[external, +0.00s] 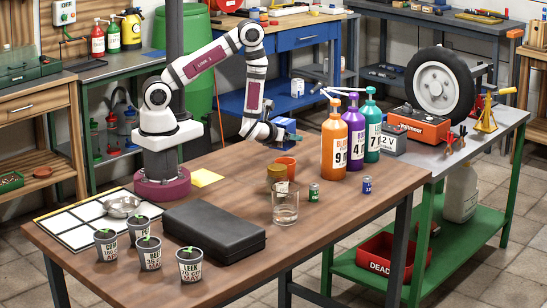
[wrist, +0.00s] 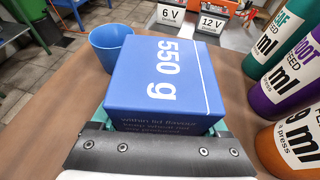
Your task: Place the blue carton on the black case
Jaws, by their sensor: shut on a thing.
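The blue carton (wrist: 160,80), marked 550 g, fills the middle of the wrist view. My gripper (wrist: 160,128) is shut on it, with its near end at the jaws. In the external view my gripper (external: 283,133) is at the far side of the wooden table, and only a small patch of blue shows there; I cannot tell how high the carton is. The black case (external: 214,231) lies flat and closed on the front middle of the table, well to the front left of my gripper. Its top is bare.
Orange, purple and teal bottles (external: 342,135) stand right of my gripper. A blue cup (wrist: 110,47) is behind the carton. Several plant pots (external: 148,252) stand left of the case.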

